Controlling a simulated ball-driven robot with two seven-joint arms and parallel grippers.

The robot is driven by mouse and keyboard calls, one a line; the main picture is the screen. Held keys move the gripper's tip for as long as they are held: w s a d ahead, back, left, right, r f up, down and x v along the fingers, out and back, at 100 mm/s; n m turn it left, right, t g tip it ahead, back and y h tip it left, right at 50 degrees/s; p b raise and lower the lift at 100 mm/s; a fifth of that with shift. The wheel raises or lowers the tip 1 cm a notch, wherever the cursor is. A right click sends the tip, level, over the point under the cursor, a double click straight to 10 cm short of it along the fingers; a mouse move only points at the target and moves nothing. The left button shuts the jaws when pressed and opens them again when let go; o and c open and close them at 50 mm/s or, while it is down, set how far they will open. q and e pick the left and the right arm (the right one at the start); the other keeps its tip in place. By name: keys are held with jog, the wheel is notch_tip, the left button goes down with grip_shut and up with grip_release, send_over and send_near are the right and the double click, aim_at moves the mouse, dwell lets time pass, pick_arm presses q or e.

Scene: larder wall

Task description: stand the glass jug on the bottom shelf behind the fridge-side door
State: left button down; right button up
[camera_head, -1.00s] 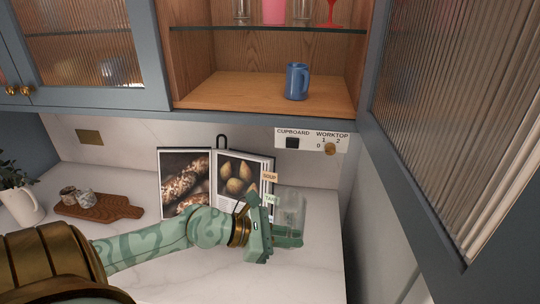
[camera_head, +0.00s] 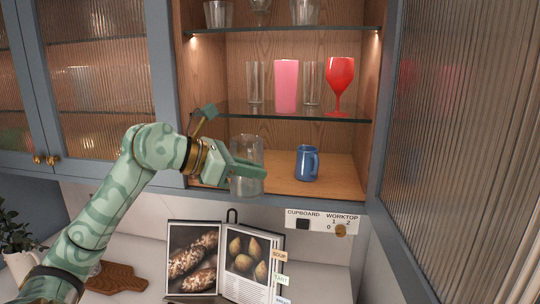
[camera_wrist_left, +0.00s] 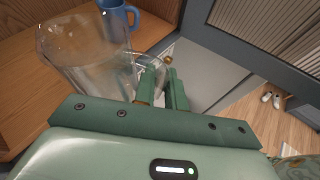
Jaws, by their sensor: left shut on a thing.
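The clear glass jug (camera_head: 247,150) is upright at the front left of the cupboard's open bay, level with the bottom shelf (camera_head: 275,178). I cannot tell whether its base touches the wood. My left gripper (camera_head: 250,171) is shut on it. In the left wrist view the fingers (camera_wrist_left: 162,80) close on the handle of the jug (camera_wrist_left: 80,50). The ribbed-glass door (camera_head: 455,120) stands wide open at the right. My right gripper is not in view.
A blue mug (camera_head: 306,163) stands on the bottom shelf, right of the jug. The glass shelf (camera_head: 290,113) above holds a pink tumbler (camera_head: 286,85), a red goblet (camera_head: 340,80) and clear glasses. Bare wood lies between jug and mug. An open cookbook (camera_head: 222,262) stands on the worktop.

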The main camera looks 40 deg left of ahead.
aim_at(262, 151)
pick_arm(q)
jog(key=w+a+p, duration=0.1)
jog(key=w, duration=0.2)
jog(key=w+a+p, duration=0.3)
jog(key=w+a, duration=0.1)
jog(key=w, duration=0.1)
jog(key=shift+w+a+r, duration=0.15)
jog(key=shift+w+r, duration=0.1)
jog(key=shift+w, duration=0.05)
jog(key=shift+w+a+f+p, duration=0.1)
jog(key=shift+w+a+p, duration=0.05)
jog(key=shift+w+p, duration=0.15)
jog(key=w+p, duration=0.1)
jog(key=w+a+f, duration=0.1)
jog(key=w+a+p, duration=0.1)
jog(key=shift+w+f+p, duration=0.1)
jog(key=shift+f+p, duration=0.25)
jog(key=shift+d, duration=0.1)
jog(key=shift+f, duration=0.1)
